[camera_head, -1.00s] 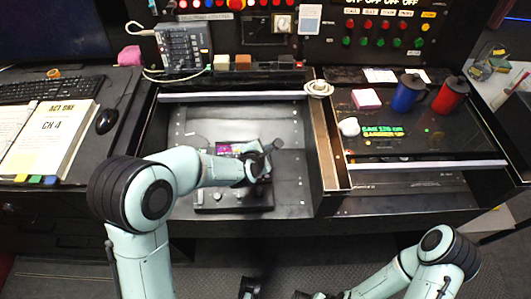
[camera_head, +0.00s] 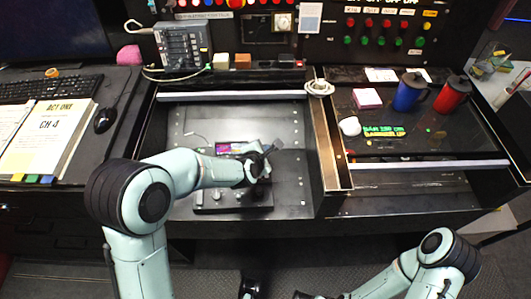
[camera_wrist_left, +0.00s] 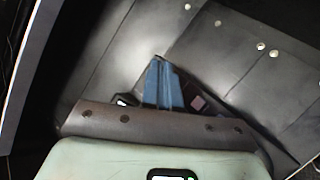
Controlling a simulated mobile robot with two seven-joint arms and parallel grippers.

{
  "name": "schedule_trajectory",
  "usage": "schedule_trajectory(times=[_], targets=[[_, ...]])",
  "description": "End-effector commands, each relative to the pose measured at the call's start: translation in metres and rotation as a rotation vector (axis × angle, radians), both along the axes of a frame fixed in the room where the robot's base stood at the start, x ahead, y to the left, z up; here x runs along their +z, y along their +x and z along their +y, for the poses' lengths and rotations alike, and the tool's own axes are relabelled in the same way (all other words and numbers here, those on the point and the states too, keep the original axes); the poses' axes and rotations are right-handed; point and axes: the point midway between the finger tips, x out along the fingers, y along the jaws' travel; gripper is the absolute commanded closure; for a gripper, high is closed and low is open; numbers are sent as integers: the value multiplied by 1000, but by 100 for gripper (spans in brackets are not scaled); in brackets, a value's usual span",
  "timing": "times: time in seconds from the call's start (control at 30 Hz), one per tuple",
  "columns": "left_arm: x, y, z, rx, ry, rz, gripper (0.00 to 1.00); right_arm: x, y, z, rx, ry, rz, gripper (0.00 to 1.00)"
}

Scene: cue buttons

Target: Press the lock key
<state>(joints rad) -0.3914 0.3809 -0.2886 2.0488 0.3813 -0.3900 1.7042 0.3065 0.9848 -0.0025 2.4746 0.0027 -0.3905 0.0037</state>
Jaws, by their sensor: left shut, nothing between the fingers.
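A black console (camera_head: 225,205) with a small lit colour screen (camera_head: 228,148) and knobs lies in the open drawer, partly hidden by my left arm. I cannot make out which of its keys is the lock key. My left gripper (camera_head: 274,147) is shut and empty, over the console's right side. In the left wrist view its blue fingers (camera_wrist_left: 160,82) are together, and dark console parts show beside them. Whether the fingertips touch a key I cannot tell. My right arm is low at the right; its gripper is at or beyond the bottom edge and unclear.
The drawer floor (camera_head: 290,125) is bare around the console. A wooden divider (camera_head: 328,150) stands to its right. Beyond it are a pink block (camera_head: 367,98), a blue mug (camera_head: 408,93) and a red mug (camera_head: 450,95). A keyboard (camera_head: 50,88) and open book (camera_head: 45,135) lie left.

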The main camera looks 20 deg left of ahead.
Motion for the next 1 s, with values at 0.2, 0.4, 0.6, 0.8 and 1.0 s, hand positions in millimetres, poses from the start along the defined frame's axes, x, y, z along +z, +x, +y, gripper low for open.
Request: schedule_trajectory(times=[0.2,0.4,0.6,0.8,1.0], targets=[[-2,0,0,0,0,0,100,-2,0,0,0,0,1,57],[-4,0,0,0,0,0,100,-5,-1,0,0,0,1,57],[-6,1,1,1,1,1,100,-7,-1,0,0,0,2,57],[-6,1,1,1,0,1,100,-8,-2,0,0,0,2,57],[-6,1,1,1,1,1,100,-7,-1,0,0,0,2,57]])
